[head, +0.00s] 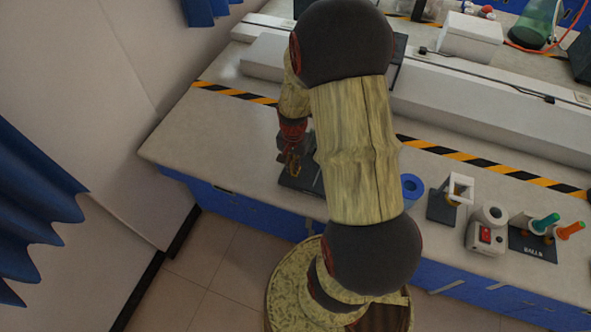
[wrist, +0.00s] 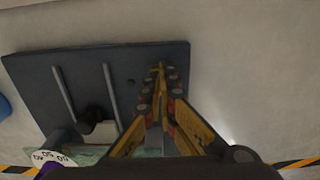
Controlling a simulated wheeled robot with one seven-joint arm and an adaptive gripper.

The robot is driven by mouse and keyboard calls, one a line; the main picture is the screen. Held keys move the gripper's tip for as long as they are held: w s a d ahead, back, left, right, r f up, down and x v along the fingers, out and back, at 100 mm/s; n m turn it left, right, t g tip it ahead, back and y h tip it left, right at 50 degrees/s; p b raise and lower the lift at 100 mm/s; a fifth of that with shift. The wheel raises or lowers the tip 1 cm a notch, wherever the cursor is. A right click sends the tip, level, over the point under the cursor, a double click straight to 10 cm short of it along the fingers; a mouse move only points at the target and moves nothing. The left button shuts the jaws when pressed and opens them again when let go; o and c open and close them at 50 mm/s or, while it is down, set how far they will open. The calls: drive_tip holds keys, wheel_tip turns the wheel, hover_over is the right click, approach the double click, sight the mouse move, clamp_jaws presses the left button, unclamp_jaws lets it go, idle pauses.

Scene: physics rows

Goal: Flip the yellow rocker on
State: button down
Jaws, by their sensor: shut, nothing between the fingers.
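My gripper (wrist: 158,72) is shut and empty, its yellow-orange fingers together over a dark grey panel (wrist: 28,68) in the wrist view. The panel lies on the bench and has two pale slots, a small round hole and a black knob with a pale block beside it. I cannot make out a yellow rocker; the fingers cover part of the panel, and their colour is similar. In the head view my gripper (head: 290,163) is at the dark panel (head: 299,178), which my arm partly hides. I cannot tell whether the fingertips touch the panel.
In the head view, a blue ring-shaped item (head: 412,188), a white device with a red switch (head: 486,236) and a holder with coloured handles (head: 533,240) stand right of my arm. Bench left of the panel is clear.

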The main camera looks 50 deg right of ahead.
drive_tip(key=shift+f+b, duration=0.35)
drive_tip(key=shift+f, duration=0.25)
drive_tip(key=shift+r, duration=0.1)
idle(0.3)
drive_tip(key=shift+r+p, duration=2.8)
drive_tip(key=shift+r, duration=0.7)
